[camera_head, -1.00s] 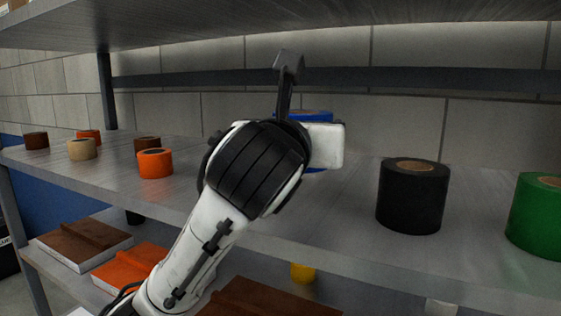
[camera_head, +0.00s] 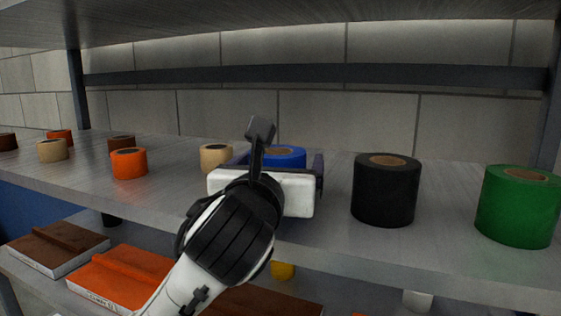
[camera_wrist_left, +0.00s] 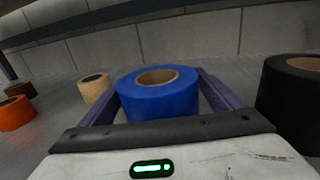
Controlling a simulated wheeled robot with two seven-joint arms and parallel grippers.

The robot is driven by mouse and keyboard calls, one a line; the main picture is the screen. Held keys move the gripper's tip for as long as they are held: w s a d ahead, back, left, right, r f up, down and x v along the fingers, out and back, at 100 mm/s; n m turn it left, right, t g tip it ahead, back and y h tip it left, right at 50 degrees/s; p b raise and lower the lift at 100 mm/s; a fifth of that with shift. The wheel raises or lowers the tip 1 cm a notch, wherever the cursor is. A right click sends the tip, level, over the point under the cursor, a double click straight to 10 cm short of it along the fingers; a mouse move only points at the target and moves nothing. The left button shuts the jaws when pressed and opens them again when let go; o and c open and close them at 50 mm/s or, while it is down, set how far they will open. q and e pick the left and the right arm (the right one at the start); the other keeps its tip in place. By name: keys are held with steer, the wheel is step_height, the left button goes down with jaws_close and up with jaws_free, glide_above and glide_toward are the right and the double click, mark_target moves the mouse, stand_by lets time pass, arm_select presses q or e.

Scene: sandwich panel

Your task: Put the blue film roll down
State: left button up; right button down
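The blue film roll (camera_head: 285,156) stands upright on the middle shelf, behind my left gripper in the head view. In the left wrist view the roll (camera_wrist_left: 158,96) is between the two purple fingers. My left gripper (camera_head: 282,162) reaches in low and level, with one finger on each side of the roll. In the head view narrow gaps show between roll and fingers, so it looks open around the roll. The white gripper body hides the lower part of the roll and its base in the head view. My right gripper is not in view.
A black roll (camera_head: 385,190) stands close to the right, with a green roll (camera_head: 517,205) beyond. A tan roll (camera_head: 215,157) is close to the left, with orange and brown rolls farther left. The upper shelf (camera_head: 300,15) hangs overhead. Boxes (camera_head: 125,277) lie on the lower shelf.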

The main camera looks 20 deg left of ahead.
arm_select(q)
steer(key=shift+r, duration=0.15)
steer(key=shift+s+d, duration=0.15)
steer(key=shift+s, duration=0.2)
steer(key=s, duration=0.3)
steer(key=s+d, duration=0.1)
steer(key=s, duration=0.2)
steer(key=s+b, duration=0.1)
steer(key=s, duration=0.1)
steer(key=shift+s+d, duration=0.3)
steer(key=shift+s, duration=0.1)
steer(key=shift+s+d+b, duration=0.15)
steer(key=shift+s+b, duration=0.6)
steer(key=shift+b, duration=0.25)
steer(key=shift+s+b, duration=0.3)
steer(key=shift+s, duration=0.1)
stand_by(1.3)
